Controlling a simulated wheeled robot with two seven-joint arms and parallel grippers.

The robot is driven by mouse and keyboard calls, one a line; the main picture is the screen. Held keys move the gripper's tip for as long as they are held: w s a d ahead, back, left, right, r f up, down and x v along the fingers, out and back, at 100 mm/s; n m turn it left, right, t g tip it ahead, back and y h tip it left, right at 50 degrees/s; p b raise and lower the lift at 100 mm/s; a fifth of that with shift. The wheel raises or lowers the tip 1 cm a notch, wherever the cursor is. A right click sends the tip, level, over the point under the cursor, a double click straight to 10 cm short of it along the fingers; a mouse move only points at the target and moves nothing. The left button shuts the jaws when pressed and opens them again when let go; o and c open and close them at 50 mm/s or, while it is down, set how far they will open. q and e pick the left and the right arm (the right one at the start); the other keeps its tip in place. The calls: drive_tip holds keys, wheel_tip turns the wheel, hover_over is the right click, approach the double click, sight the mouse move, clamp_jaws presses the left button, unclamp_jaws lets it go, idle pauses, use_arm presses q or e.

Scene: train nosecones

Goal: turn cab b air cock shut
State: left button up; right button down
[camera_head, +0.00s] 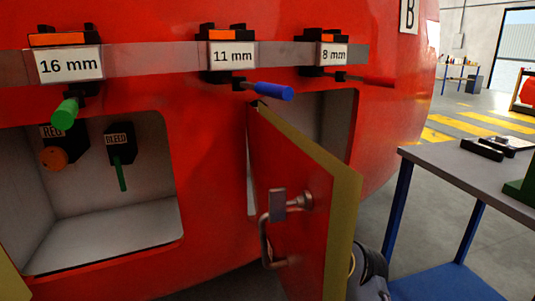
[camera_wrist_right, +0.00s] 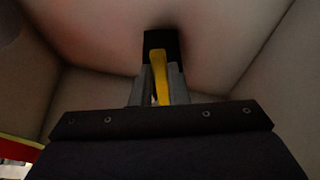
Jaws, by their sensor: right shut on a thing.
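In the right wrist view, the air cock's yellow lever (camera_wrist_right: 159,75) stands in front of a black block (camera_wrist_right: 162,42) on the pale back wall of a recess. My right gripper (camera_wrist_right: 160,88) is shut on this lever, with one grey finger on each side of it. The lever points down toward the camera, leaning slightly. In the head view, the cock and my right gripper are hidden behind the open red door (camera_head: 300,175). A piece of my right arm (camera_head: 370,272) shows at the door's lower right. My left gripper is not in view.
The open door has a metal handle (camera_head: 268,235). The left recess holds an orange knob (camera_head: 54,158) and a green lever (camera_head: 121,178). Above hang tools labelled 16 mm (camera_head: 65,112), 11 mm (camera_head: 272,91) and 8 mm (camera_head: 365,79). A workbench (camera_head: 470,172) stands at right.

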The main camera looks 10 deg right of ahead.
drive_tip(key=shift+a+f+m, duration=0.15)
drive_tip(key=shift+a+m, duration=0.1)
drive_tip(key=shift+m, duration=0.35)
drive_tip(key=c, duration=1.4)
unclamp_jaws()
